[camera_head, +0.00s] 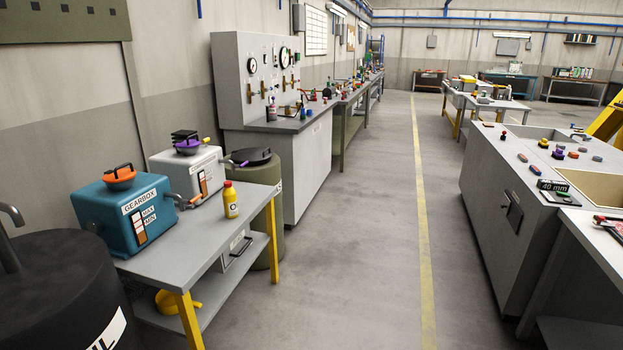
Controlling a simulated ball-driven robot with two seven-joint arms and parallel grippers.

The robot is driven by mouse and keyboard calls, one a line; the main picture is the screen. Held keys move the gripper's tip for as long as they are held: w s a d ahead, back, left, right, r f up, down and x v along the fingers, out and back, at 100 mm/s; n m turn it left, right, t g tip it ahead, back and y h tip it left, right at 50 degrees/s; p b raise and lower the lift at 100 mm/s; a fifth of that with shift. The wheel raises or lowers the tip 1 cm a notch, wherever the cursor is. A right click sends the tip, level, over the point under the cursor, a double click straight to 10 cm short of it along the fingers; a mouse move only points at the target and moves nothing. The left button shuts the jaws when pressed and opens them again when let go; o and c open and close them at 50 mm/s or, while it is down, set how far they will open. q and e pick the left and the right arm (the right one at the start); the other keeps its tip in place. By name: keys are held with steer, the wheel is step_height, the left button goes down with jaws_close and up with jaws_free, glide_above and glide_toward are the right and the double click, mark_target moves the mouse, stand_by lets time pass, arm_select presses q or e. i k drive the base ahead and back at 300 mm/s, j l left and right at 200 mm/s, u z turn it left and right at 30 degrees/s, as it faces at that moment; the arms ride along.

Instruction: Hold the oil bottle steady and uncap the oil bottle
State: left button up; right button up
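The oil bottle (231,203) is a small yellow bottle with a red cap (228,184) and a pale label. It stands upright on the grey top of the small table (188,254) with yellow legs, near the table's right edge. The cap sits on the bottle's top. Neither of my grippers shows in the head view, so nothing is seen touching the bottle.
A teal gearbox (129,218) and a grey box (189,174) stand left of and behind the bottle. A green drum (262,172) is behind the table, a black drum (62,300) at front left. A grey bench (500,200) stands right; the floor aisle (360,240) is clear.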

mark_target(230, 201)
steer(key=i+u, duration=0.1)
steer(key=i, duration=0.65)
steer(key=i+l, duration=0.15)
steer(key=i, duration=0.6)
steer(key=j+u, duration=0.05)
